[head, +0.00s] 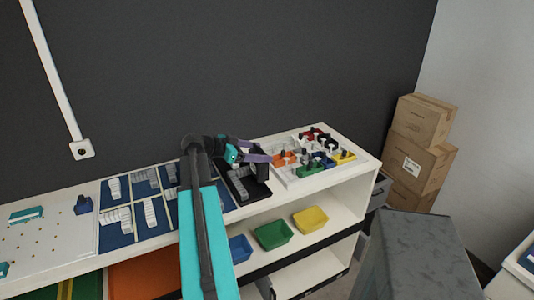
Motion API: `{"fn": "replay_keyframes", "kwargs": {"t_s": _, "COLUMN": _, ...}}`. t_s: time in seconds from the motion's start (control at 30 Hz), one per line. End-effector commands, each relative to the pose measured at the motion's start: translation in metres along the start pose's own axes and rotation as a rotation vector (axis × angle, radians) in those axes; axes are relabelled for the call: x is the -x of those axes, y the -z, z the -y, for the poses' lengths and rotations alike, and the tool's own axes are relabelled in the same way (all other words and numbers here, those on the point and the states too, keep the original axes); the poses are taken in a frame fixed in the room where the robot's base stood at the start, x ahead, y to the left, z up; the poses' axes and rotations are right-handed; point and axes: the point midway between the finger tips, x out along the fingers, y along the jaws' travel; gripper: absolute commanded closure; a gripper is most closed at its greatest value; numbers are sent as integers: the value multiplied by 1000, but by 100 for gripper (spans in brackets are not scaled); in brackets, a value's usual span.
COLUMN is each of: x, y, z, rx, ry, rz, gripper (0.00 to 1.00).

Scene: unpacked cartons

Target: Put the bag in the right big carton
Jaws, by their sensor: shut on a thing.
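My gripper (255,152) is at the end of my teal and black arm, above the white bench and over a black holder. Its jaws, with purple parts, point right. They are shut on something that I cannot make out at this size. I cannot pick out a bag in the head view. Brown cartons are stacked on the floor at the far right against the wall: a top carton (422,120), a larger carton (420,162) with a white label, and one lower down (408,200). They look closed. I see no open big carton.
The bench carries a blue compartment tray (117,240), the black holder (236,192) with grey pieces, and a white tray (312,178) of coloured parts. Green (274,235) and yellow (311,219) bins stand on the shelf below. A grey block (415,255) fills the lower right.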

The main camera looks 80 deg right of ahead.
Motion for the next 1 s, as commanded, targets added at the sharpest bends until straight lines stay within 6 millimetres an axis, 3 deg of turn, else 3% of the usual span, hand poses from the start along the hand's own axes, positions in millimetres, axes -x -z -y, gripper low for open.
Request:
{"fn": "replay_keyframes", "kwargs": {"t_s": 0.13, "x": -24, "y": 10, "z": 8, "rx": 0, "ry": -3, "rz": 0, "gripper": 67}}
{"fn": "replay_keyframes", "kwargs": {"t_s": 0.33, "x": -43, "y": 14, "z": 14, "rx": 0, "ry": -1, "rz": 0, "gripper": 67}}
{"fn": "replay_keyframes", "kwargs": {"t_s": 0.77, "x": -45, "y": 13, "z": 14, "rx": 1, "ry": 1, "rz": 0, "gripper": 67}}
{"fn": "replay_keyframes", "kwargs": {"t_s": 1.0, "x": -49, "y": 1, "z": 14, "rx": 3, "ry": 1, "rz": 1, "gripper": 67}}
